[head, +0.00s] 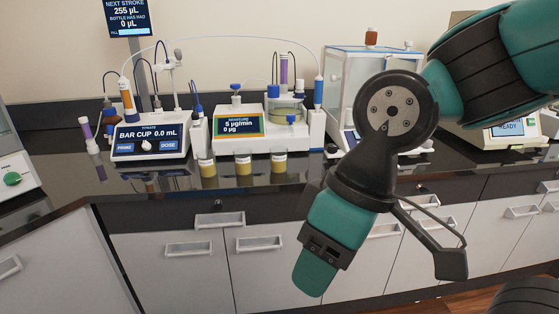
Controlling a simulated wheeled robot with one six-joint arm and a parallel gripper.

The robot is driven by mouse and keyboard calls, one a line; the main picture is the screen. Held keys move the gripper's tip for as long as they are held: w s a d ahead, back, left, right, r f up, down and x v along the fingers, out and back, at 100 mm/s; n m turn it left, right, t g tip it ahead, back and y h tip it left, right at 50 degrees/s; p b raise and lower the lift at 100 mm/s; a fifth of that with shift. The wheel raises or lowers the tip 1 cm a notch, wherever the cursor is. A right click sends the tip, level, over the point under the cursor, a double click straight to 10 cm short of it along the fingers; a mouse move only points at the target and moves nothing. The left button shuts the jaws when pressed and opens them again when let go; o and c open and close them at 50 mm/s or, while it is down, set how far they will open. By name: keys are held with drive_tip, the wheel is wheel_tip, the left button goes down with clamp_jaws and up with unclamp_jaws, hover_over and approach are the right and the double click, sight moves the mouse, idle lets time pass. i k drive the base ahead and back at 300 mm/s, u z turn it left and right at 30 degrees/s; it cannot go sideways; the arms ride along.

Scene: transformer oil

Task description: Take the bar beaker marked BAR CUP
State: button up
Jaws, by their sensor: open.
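Three small cups of yellow liquid with pale labels stand in a row at the counter's front: a left cup (207,169), a middle cup (243,166) and a right cup (279,163). Their labels are too small to read, so I cannot tell which is the BAR CUP. The words BAR CUP 0.0 mL show on the screen of the left instrument (150,137) behind them. My gripper (382,272) is open and empty, in front of the drawers, to the right of and lower than the cups. It is apart from them.
A second instrument (238,126) carries a glass vessel of yellowish liquid (287,108). A glass-walled cabinet (345,75) stands to its right, partly behind my arm. A purple-topped tube (87,132) stands at the left. The black counter (180,190) is bare in front of the cups.

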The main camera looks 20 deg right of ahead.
sight(278, 155)
drive_tip(key=z, duration=0.5)
drive_tip(key=k, duration=0.6)
drive_tip(key=z, duration=0.65)
drive_tip(key=i, duration=1.3)
drive_tip(key=u, duration=1.3)
drive_tip(key=i, duration=0.55)
drive_tip(key=u, duration=0.5)
